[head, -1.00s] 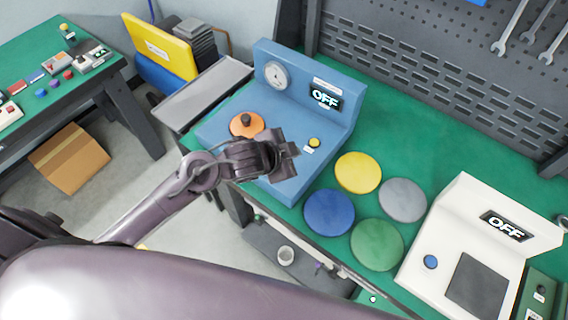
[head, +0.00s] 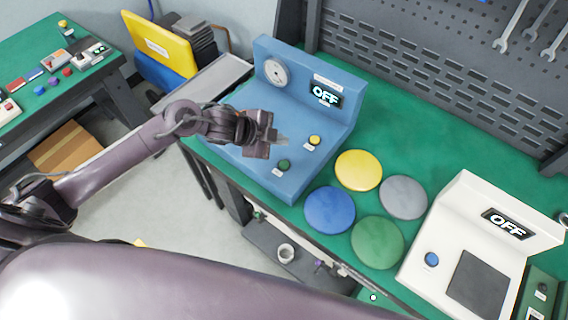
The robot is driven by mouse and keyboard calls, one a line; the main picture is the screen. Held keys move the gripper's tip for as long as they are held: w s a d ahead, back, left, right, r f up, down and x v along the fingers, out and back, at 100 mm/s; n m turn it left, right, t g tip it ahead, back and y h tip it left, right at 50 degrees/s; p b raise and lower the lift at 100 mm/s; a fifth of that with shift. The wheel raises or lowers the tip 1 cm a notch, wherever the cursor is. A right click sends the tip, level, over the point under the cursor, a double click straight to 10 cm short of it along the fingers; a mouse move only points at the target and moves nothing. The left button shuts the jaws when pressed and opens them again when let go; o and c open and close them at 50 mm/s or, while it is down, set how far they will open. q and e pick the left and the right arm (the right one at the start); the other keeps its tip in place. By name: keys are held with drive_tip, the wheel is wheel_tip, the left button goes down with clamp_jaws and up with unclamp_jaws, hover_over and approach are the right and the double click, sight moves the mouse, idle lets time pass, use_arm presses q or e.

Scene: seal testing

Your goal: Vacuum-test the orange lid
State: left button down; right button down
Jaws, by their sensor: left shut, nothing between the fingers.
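The blue test machine (head: 345,125) stands on the green bench with a round dial (head: 275,73) and a display (head: 325,95) reading OFF. A yellow button (head: 314,140) and a green button (head: 283,164) sit on its flat front part. My left gripper (head: 282,141) is shut and empty, above the machine's base between the dial and the two buttons. The orange lid is hidden behind my left gripper and wrist. My right gripper is not in view.
Yellow (head: 358,170), grey (head: 404,198), blue (head: 329,210) and green (head: 377,243) discs lie right of the machine. A white machine (head: 470,225), also reading OFF, stands at the right. Bare bench lies behind the discs.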

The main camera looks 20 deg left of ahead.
use_arm(q)
drive_tip(key=b, duration=0.6)
hover_over(280, 165)
wheel_tip(280, 165, down, 7)
drive_tip(key=shift+f+b, duration=0.45)
drive_tip(key=shift+f, duration=0.2)
drive_tip(key=shift+f, duration=0.1)
idle(1.0)
drive_tip(key=shift+f, duration=0.3)
drive_tip(key=shift+d+f+b, duration=0.1)
drive_tip(key=shift+f+b, duration=0.3)
idle(0.6)
drive_tip(key=shift+r+p, duration=0.8)
